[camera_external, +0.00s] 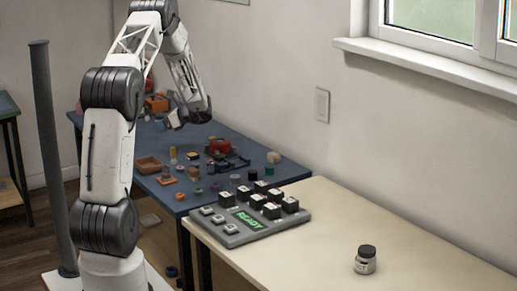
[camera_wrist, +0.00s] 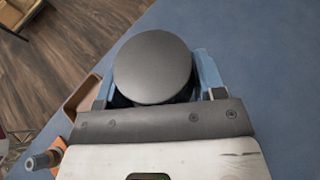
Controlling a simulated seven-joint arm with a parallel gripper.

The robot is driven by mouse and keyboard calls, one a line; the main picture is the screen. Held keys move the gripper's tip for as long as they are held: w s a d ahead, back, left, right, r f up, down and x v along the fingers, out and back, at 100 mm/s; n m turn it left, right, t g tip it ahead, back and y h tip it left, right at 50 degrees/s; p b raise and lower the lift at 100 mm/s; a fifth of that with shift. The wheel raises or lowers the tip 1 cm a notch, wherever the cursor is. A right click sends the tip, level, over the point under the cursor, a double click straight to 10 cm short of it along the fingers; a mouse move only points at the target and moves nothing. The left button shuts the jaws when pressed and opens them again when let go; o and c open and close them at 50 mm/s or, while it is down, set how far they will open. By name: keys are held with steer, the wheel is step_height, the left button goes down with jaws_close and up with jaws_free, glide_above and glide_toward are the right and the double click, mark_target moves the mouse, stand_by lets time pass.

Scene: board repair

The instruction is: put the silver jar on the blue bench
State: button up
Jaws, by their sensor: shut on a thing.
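My gripper (camera_external: 188,120) is over the blue bench (camera_external: 262,177), at its far part. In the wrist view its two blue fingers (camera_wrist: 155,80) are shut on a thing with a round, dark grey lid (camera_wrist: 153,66). The lid hides the body of this thing; in the external view a small pale grey patch (camera_external: 172,118) shows at the fingers. I cannot tell whether it touches the bench. A silver jar with a black lid (camera_external: 365,260) stands upright on the cream table (camera_external: 320,225), well away from my gripper.
A red item (camera_external: 219,147), a brown tray (camera_external: 149,166) and many small coloured parts are spread over the blue bench. A grey key panel (camera_external: 250,215) with a green READY display lies on the cream table. In the wrist view, bare blue surface lies right of the gripper.

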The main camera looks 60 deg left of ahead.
steer(key=shift+a, duration=0.1)
stand_by(0.3)
glide_above(163, 154)
steer(key=shift+f, duration=3.1)
steer(key=shift+f, duration=1.9)
steer(key=shift+f, duration=0.1)
steer(key=o, duration=1.1)
steer(key=v, duration=1.2)
